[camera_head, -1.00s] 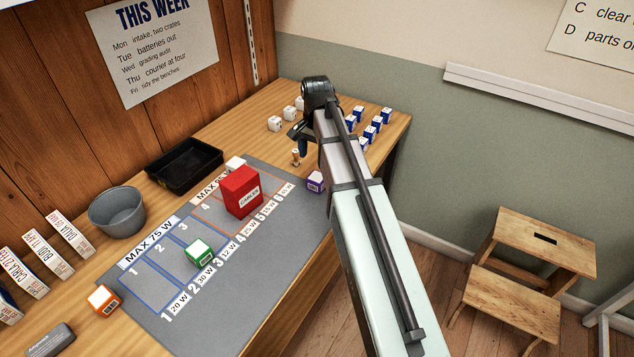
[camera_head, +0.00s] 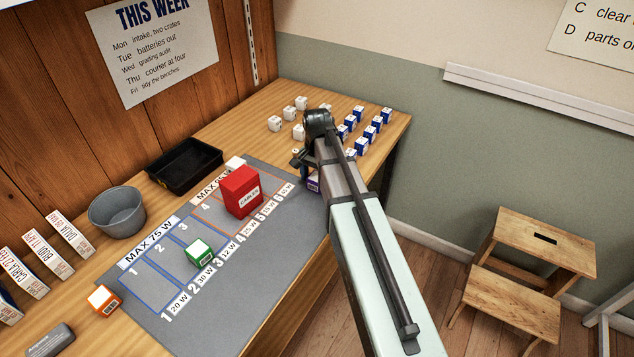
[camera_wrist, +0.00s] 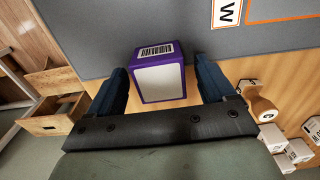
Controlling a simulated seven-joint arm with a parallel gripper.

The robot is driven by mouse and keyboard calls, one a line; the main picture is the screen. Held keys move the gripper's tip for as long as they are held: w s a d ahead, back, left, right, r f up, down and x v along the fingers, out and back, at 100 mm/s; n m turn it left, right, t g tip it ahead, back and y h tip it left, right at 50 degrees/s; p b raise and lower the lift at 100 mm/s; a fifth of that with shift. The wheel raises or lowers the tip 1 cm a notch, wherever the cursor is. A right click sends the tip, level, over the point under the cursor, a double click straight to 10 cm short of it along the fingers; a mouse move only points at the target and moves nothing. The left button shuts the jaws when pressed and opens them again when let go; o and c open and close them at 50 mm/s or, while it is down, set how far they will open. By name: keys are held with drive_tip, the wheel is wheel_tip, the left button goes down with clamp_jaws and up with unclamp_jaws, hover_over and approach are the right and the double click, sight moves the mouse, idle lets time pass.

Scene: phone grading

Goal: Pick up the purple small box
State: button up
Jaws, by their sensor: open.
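The purple small box (camera_wrist: 160,78) has a white front and a barcode label on top. In the wrist view it stands between the two open fingers of my gripper (camera_wrist: 161,88), with a gap on each side. In the head view only a sliver of the purple box (camera_head: 313,185) shows at the mat's right edge; my arm hides the rest. The fingers are mostly hidden there behind my wrist.
A red box (camera_head: 241,191) and a green box (camera_head: 199,252) stand on the grey mat (camera_head: 230,300). A small wooden stamp-like object (camera_wrist: 259,103) and white boxes (camera_wrist: 273,137) lie close beside my right finger. Several blue-and-white boxes (camera_head: 370,131) stand behind my arm.

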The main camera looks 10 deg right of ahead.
drive_tip(key=shift+f, duration=0.5)
drive_tip(key=c, duration=1.1)
